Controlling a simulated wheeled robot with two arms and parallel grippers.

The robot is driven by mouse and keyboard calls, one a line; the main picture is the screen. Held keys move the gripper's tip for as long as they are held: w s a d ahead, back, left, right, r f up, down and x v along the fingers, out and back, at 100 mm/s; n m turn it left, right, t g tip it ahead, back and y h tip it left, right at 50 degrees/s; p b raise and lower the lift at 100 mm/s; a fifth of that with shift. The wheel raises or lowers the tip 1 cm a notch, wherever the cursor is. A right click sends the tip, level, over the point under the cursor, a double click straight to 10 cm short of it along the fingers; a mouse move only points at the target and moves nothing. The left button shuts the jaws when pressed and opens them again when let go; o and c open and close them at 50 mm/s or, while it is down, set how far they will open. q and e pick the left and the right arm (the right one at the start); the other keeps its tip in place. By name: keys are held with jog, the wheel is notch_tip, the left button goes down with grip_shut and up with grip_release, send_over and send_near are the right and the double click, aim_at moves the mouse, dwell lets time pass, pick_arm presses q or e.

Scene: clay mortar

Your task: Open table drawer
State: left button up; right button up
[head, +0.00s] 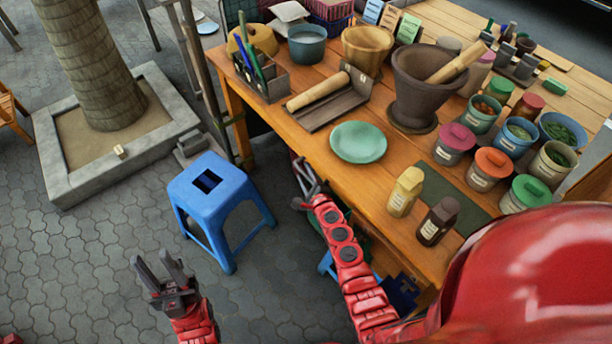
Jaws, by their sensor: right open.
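The wooden table (310,146) runs diagonally through the head view, from the upper left to the lower right. Its near side is seen steeply from above, and I cannot make out the drawer front or a handle clearly. My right gripper (305,176) is at the near edge of the table, open, with its fingers pointing up toward the edge. I cannot tell whether it touches the table. My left gripper (154,262) is open and empty over the paving, well left of the table.
A blue stool (215,192) stands between my grippers, left of the table. On the tabletop are a green plate (358,142), a mortar (416,95), a rolling pin (318,91), two bottles and several lidded jars. A tree planter (62,184) is at left.

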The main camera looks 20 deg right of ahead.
jog(key=shift+c, duration=0.2)
grip_shut()
dwell(1.2)
